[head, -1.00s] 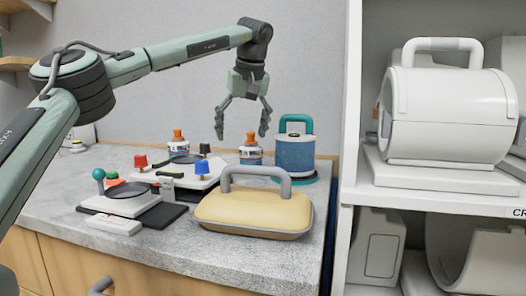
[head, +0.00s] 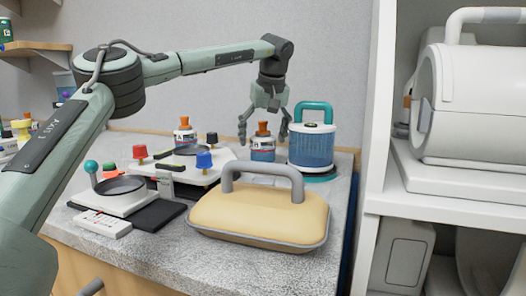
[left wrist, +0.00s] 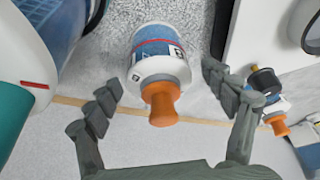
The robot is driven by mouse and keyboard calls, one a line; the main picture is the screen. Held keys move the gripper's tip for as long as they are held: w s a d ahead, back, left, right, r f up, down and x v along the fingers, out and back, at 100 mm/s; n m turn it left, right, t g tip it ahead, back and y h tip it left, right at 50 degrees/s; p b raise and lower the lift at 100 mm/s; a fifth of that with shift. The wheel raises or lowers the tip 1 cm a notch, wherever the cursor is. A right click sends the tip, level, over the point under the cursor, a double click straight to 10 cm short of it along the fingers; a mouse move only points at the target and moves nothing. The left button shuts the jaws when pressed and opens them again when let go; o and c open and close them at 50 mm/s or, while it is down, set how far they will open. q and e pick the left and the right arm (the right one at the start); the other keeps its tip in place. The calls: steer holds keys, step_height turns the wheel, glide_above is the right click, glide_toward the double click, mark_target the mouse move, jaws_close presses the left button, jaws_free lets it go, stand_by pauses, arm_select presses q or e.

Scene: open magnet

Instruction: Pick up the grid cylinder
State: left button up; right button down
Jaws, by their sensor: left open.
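The grid cylinder (head: 311,150) is a blue gridded drum with a white top and a teal handle. It stands upright at the back right of the counter in the head view and shows partly at the left edge of the left wrist view (left wrist: 60,35). My left gripper (head: 263,124) is open and empty, pointing down, just left of the cylinder and around the height of its top. A blue-and-white bottle with an orange cap (head: 262,146) shows between its fingers; the left wrist view also shows this bottle (left wrist: 158,62). My right gripper is out of view.
A beige case with a grey handle (head: 262,212) lies in front. A white device with red and blue knobs (head: 185,165) and a second orange-capped bottle (head: 184,134) are to the left. A white shelf (head: 455,208) stands right of the counter.

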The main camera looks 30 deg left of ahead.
arm_select(q)
steer(key=shift+f, duration=0.25)
steer(key=shift+r, duration=0.1)
steer(key=c, duration=1.5)
